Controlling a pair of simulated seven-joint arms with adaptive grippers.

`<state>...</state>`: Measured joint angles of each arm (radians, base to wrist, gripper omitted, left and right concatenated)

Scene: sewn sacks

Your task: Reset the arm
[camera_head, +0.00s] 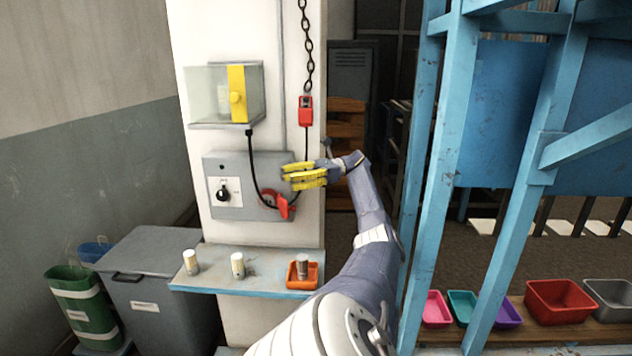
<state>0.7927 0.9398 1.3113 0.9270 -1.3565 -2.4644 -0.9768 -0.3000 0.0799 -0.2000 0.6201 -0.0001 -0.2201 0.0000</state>
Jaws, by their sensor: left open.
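My left arm reaches up from the bottom middle, and its gripper (290,177) with yellow fingers points left in front of the white pillar. The gripper is open. It is in front of the right edge of a grey panel (229,199) with a black rotary knob (223,190). A red piece (284,206) on a black cable is just below the fingers; I cannot tell whether they touch. No object shows between the fingers. My right gripper is not in view.
A ledge (215,278) holds small cylinders and an orange tray (291,277). Blue steel posts (432,170) stand right. Colored bins (558,301) line a low shelf.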

